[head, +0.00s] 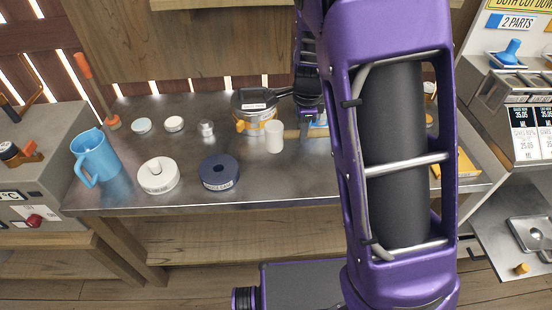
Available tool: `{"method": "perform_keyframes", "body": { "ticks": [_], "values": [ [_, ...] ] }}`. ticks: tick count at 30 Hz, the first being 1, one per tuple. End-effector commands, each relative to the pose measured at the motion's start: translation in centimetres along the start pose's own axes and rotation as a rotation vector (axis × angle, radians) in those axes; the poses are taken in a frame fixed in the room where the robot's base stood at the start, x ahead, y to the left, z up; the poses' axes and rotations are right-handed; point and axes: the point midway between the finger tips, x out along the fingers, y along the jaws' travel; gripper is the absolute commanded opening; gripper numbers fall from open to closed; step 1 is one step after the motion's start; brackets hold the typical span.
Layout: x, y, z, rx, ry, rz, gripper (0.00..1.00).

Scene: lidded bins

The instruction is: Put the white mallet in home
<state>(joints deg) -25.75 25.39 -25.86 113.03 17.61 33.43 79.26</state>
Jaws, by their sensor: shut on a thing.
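The white mallet has a white cylindrical head (274,136) and a pale wooden handle that runs to the right. It lies on or just above the metal counter; I cannot tell which. My gripper (309,118) is over the handle and shut on it, with the fingertips partly hidden by my purple arm. Nothing in view is clearly marked "home". A white round bin (158,177) and a dark blue round bin (220,175) with a label stand at the counter's front. Part of the counter is hidden behind my arm.
A blue jug (95,157) is at the left. Small white lids (173,124) and a small metal piece (207,128) lie behind the bins. The counter's front middle (285,180) is clear.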

Motion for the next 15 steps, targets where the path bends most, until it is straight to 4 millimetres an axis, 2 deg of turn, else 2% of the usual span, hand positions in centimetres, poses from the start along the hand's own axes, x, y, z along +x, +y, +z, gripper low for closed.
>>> {"method": "perform_keyframes", "body": {
  "ticks": [9, 15],
  "values": [
    [5.2, 1.1, -0.1, 0.002, 0.001, 0.002, 0.00],
    [6.7, 1.4, 0.0, 0.000, 0.000, 0.001, 0.00]
  ]
}}
